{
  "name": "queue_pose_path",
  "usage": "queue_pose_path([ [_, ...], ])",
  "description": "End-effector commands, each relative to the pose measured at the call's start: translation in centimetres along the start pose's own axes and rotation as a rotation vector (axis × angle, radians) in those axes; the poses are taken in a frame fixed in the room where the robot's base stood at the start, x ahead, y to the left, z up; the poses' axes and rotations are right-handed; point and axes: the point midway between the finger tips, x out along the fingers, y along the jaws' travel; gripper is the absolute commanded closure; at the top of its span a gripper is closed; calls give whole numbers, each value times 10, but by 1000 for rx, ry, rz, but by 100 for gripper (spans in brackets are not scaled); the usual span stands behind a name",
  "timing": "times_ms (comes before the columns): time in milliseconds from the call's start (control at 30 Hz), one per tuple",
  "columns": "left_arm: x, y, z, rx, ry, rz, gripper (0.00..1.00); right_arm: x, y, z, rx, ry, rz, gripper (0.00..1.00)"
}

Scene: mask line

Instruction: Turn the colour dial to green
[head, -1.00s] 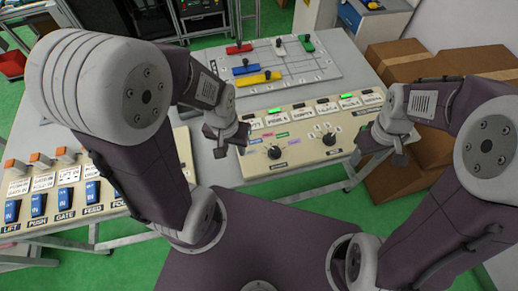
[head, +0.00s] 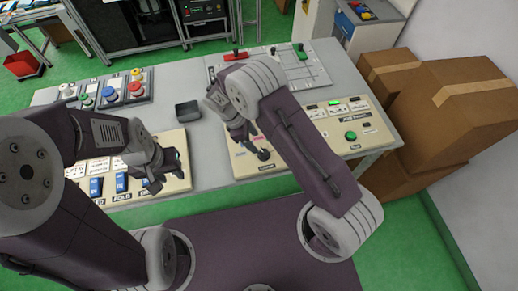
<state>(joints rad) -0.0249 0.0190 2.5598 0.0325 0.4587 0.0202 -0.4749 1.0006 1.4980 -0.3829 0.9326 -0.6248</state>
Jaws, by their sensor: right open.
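The colour dial is a black knob (head: 263,155) near the front left of the cream control panel (head: 243,166). A pink label shows just above it; other labels around it are hidden by my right arm, so its setting is not readable. My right gripper (head: 242,132) is open and empty, above the panel just behind and left of the knob; I cannot tell whether it touches anything. My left gripper (head: 160,178) looks open and empty, over the right end of the left switch panel (head: 182,140), away from the dial.
A green round button (head: 350,135) sits on the panel's right. A small dark tray (head: 188,112) and a button box (head: 125,90) stand on the grey table (head: 205,150). A slotted slider board (head: 310,68) lies behind. Cardboard boxes (head: 440,105) stand at the right.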

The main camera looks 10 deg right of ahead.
Motion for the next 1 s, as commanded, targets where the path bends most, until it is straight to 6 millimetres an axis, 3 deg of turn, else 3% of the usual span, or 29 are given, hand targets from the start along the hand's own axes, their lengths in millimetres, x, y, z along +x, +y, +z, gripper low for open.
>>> queue_pose_path([
  [133,-5,0,0,0,0,0,64,15,-1,2,1,-3,-5,42],
  [500,-23,0,-2,0,0,0,64,82,0,2,3,-1,-3,42],
  [833,-23,0,-2,0,0,0,64,91,0,0,4,1,0,42],
  [867,-23,0,-2,0,0,0,64,91,0,0,4,1,0,47],
  [1000,-23,0,-2,0,0,0,64,91,0,0,3,1,-1,86],
])
